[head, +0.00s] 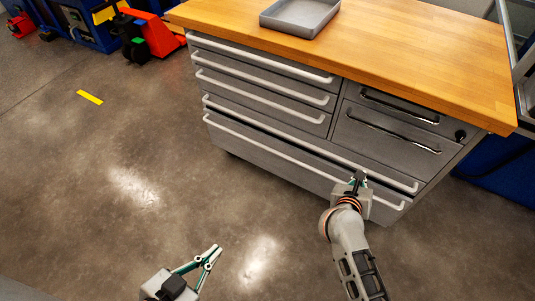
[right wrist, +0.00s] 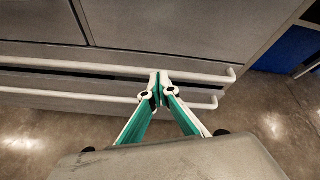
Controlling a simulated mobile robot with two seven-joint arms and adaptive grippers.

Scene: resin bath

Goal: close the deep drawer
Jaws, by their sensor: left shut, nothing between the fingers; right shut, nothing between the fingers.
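The deep drawer (head: 285,166) is the lowest, full-width drawer of the grey cabinet. It stands slightly out, with a dark gap above its front. Its white bar handle (head: 260,139) also shows in the right wrist view (right wrist: 60,92). My right gripper (head: 358,177) is shut and empty at the right part of this drawer. In the right wrist view its fingertips (right wrist: 158,78) overlap the gap between the two lowest handles; I cannot tell whether they touch. My left gripper (head: 215,250) is shut and empty over the floor, in front of the cabinet.
Several other drawers (head: 262,82) with bar handles lie above and look shut. A wooden worktop (head: 420,45) carries a grey tray (head: 300,14). A red pallet truck (head: 150,35) stands at the back left. The concrete floor (head: 110,150) left of the cabinet is clear.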

